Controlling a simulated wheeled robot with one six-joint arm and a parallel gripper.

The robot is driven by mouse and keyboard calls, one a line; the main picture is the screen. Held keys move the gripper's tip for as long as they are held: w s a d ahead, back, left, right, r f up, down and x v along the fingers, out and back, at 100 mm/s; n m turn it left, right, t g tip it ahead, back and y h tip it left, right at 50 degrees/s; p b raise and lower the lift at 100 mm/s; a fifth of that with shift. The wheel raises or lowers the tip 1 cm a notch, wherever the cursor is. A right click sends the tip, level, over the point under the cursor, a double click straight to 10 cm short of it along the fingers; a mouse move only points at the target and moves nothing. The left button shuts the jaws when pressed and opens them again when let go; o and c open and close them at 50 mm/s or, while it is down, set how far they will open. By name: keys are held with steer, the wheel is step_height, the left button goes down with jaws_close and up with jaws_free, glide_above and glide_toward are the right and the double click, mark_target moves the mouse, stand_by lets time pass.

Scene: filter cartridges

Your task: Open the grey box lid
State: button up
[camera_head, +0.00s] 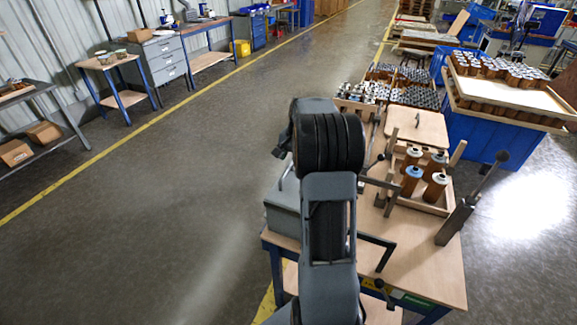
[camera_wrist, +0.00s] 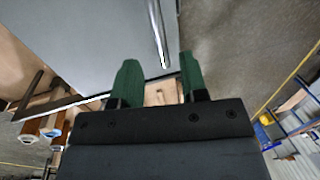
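The grey box (camera_head: 283,212) stands at the left edge of the wooden workbench in the head view, partly hidden behind my arm. Its flat grey lid (camera_wrist: 95,45) fills the upper left of the wrist view. A shiny metal bar handle (camera_wrist: 157,35) runs along the lid near its right edge. My gripper (camera_wrist: 157,68) shows in the wrist view with its two green fingers apart and nothing between them. The handle's near end lies just beyond the fingertips, in line with the gap. In the head view my arm hides the gripper.
Several brown cartridges (camera_head: 410,180) stand in a wooden tray right of my arm. A lever post (camera_head: 455,220) rises at the workbench's (camera_head: 430,275) right side. A blue crate (camera_head: 490,125) with a loaded tray is behind it. The floor (camera_head: 170,220) at left is clear.

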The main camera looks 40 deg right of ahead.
mark_target(288, 168)
steer(key=shift+w+a+f, duration=0.15)
steer(key=shift+w+f, duration=0.05)
steer(key=shift+f, duration=1)
steer(key=shift+w+a+f, duration=0.1)
steer(key=shift+w+f, duration=0.1)
steer(key=shift+f, duration=0.95)
jaws_close()
